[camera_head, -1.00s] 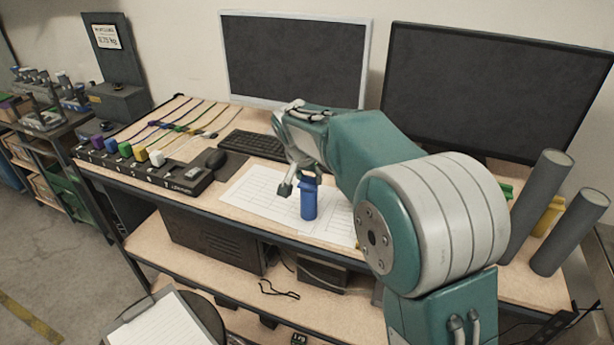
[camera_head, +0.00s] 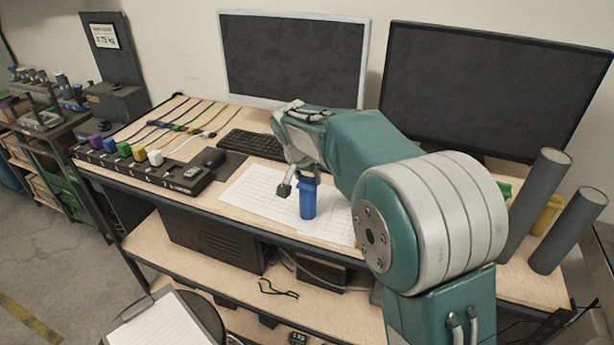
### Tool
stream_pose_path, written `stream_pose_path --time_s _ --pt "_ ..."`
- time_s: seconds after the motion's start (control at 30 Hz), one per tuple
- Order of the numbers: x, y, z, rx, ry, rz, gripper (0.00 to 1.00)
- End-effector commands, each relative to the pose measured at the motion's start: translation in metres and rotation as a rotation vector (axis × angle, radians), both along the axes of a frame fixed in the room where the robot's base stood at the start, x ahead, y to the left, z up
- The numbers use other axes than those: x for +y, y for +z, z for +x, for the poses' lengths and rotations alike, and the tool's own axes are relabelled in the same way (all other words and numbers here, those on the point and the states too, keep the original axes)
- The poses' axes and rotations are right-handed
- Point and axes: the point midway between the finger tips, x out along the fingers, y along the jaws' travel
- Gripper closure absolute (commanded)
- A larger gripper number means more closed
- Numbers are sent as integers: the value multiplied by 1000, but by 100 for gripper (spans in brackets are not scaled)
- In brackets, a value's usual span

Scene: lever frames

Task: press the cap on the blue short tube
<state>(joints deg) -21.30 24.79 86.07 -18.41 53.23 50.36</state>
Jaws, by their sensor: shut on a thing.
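The blue short tube (camera_head: 307,203) stands upright on white paper sheets near the front edge of the desk. A blue piece that looks like its cap shows at its top, partly hidden by my gripper. My gripper (camera_head: 295,182) is at the tube's upper end, with one dark fingertip to the left of the top. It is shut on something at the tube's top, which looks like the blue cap. The other finger is mostly hidden behind the arm, and I cannot tell whether the cap sits fully down.
Two monitors (camera_head: 290,55) stand at the back. Paper (camera_head: 250,188) covers the desk left of the tube.

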Motion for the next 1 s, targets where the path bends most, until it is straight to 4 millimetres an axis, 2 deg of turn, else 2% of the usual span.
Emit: stream_pose_path --time_s 0.37,0.4,0.43,0.47,0.8,0.83,1.0 --pt "0 0 0 0 0 0 72" --pt "0 0 0 0 0 0 29" --pt "0 0 0 0 0 0 16" --pt "0 0 0 0 0 0 7" --pt "1 0 0 0 0 0 7" --pt "1 0 0 0 0 0 0" --pt "1 0 0 0 0 0 0"
